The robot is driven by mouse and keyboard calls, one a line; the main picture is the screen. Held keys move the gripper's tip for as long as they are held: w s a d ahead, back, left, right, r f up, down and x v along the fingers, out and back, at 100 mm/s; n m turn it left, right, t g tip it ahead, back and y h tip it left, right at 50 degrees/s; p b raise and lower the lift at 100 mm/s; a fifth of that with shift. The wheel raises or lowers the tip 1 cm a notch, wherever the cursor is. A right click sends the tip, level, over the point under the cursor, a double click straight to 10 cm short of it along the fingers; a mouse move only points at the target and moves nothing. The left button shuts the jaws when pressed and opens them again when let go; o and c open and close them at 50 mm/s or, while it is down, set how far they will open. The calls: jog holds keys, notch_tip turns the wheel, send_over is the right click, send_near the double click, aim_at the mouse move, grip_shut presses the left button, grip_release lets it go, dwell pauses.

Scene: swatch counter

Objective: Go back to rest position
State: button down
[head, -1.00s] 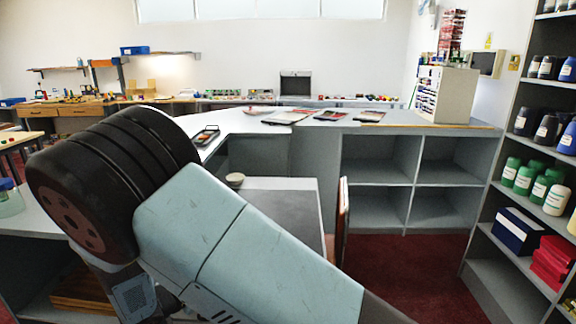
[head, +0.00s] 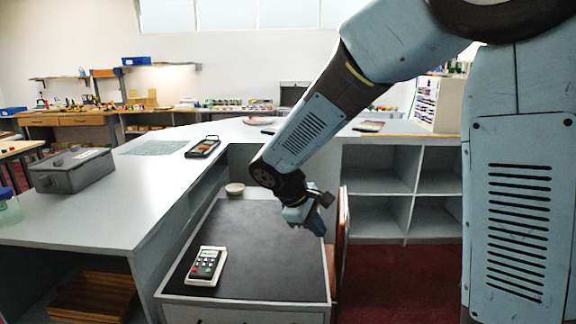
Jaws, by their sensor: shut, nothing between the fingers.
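My gripper (head: 318,222) hangs at the end of my arm in the middle of the head view. It is shut and empty, above the right side of the dark-topped low desk (head: 255,240). My arm reaches in from the upper right and bends down toward the desk. A light grey handheld device with a dark face and coloured buttons (head: 206,266) lies on the desk's front left, apart from my gripper.
A grey counter (head: 110,215) wraps around the left and back, bearing a grey lidded box (head: 73,170) and a dark device (head: 203,147). A small bowl (head: 235,188) sits at the desk's back. A brown chair back (head: 342,240) stands close right of my gripper.

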jog(key=s+d+r+m+t+y, duration=0.1)
jog(key=s+d+r+m+y, duration=0.2)
jog(key=s+d+r+m, duration=0.3)
jog(key=s+d+r+m+t+y, duration=0.2)
jog(key=s+d+r+m, duration=0.3)
jog(key=s+d, duration=0.5)
jog(key=shift+s+d+r+m+y, duration=0.25)
jog(key=shift+s+r+m+y, duration=0.15)
jog(key=shift+s+r, duration=0.6)
jog(key=shift+s+f, duration=0.15)
